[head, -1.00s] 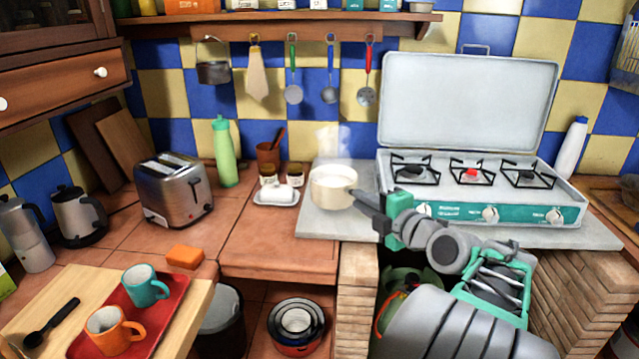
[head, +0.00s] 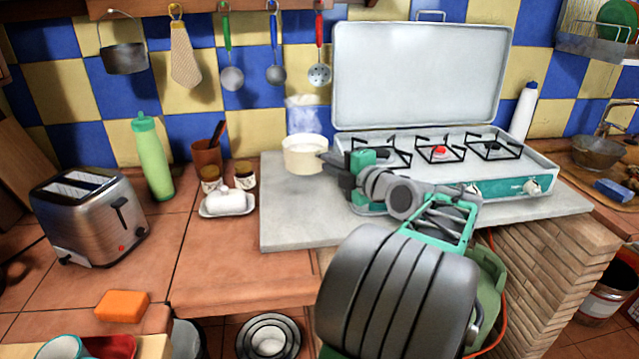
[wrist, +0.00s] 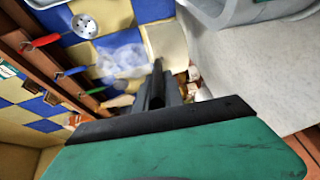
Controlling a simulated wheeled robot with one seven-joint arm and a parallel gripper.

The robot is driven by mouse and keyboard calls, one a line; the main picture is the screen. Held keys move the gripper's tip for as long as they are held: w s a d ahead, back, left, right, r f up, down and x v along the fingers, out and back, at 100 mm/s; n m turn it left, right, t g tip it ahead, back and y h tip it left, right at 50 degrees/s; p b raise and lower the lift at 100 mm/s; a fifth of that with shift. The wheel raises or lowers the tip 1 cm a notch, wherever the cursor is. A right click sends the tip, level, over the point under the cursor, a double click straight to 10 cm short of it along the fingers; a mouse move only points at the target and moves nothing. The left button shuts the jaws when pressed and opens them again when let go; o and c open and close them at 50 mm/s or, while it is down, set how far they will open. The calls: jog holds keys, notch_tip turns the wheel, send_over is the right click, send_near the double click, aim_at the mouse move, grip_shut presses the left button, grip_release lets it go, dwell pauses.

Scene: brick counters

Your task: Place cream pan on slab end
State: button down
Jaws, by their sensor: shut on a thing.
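The cream pan (head: 303,154) is steaming at the back left of the grey slab (head: 285,222), left of the camp stove. In the head view I cannot tell whether its base touches the slab. My gripper (head: 334,165) is at the pan's right side, where the handle is, and is shut on it. The fingers hide most of the handle.
The open camp stove (head: 500,180) stands right of the pan, close to my arm. A butter dish (head: 228,204), small jars and a green bottle (head: 152,160) stand on the tiles to the left. The slab's front left part is bare.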

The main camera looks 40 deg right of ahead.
jog(key=w+f, duration=0.1)
jog(key=f, duration=0.1)
jog(key=w+f, duration=0.1)
jog(key=f, duration=0.1)
jog(key=w+f, duration=0.1)
jog(key=f, duration=0.1)
jog(key=shift+f, duration=0.3)
jog(key=shift+f+b, duration=0.15)
jog(key=shift+b, duration=0.15)
jog(key=c, duration=1.5)
grip_release()
jog(key=shift+o, duration=0.2)
jog(key=shift+p, duration=0.3)
jog(key=b+v, duration=0.1)
jog(key=v, duration=1.1)
